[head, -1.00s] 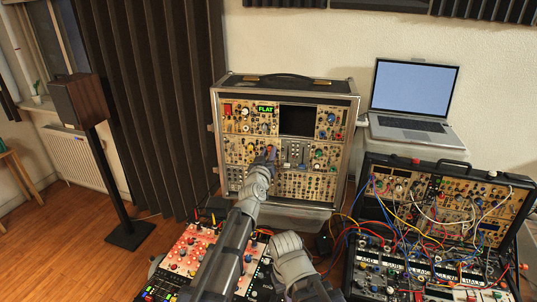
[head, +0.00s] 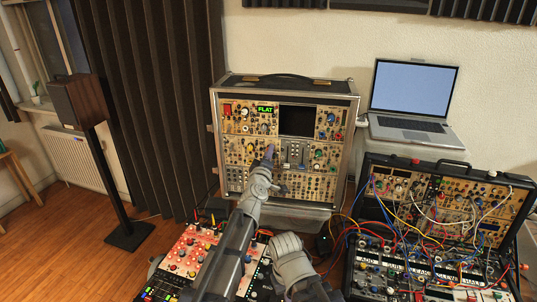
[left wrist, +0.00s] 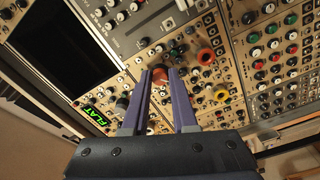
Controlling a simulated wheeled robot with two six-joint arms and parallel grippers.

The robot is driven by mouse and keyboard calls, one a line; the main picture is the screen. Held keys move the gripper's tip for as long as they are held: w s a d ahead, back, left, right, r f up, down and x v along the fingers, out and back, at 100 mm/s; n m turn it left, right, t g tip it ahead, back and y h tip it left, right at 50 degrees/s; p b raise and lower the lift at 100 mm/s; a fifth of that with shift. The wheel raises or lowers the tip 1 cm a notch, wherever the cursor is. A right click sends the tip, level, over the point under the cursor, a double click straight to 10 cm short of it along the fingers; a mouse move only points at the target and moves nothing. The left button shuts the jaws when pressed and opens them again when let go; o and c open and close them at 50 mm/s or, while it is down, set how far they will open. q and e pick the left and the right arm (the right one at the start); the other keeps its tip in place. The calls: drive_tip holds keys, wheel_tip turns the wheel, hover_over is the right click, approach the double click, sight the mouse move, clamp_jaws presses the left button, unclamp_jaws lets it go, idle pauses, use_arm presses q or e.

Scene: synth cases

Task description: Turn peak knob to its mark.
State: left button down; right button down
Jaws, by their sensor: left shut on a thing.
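The synth case (head: 353,135) stands upright at the middle back, its panel full of knobs. A green display on it reads FLAT (head: 265,109); it also shows in the left wrist view (left wrist: 88,115). My left gripper (head: 269,150) is at the middle of the panel. In the left wrist view, the blue-purple fingers of my left gripper (left wrist: 162,76) are shut on a small orange-red knob (left wrist: 160,73), taken as the peak knob. Its mark and label are too small to read, and the fingers partly hide it.
A patched case with loose cables (head: 440,215) stands at the right. An open laptop (head: 413,95) is behind it. A red-panelled unit (head: 190,250) lies in front.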

use_arm(q)
drive_tip(key=shift+n, duration=0.8)
drive_tip(key=c, duration=0.7)
unclamp_jaws()
drive_tip(key=s+a, duration=0.1)
drive_tip(key=s, duration=0.6)
drive_tip(key=shift+s+a+f, duration=0.15)
drive_tip(key=shift+s+f, duration=0.05)
drive_tip(key=shift+s, duration=0.15)
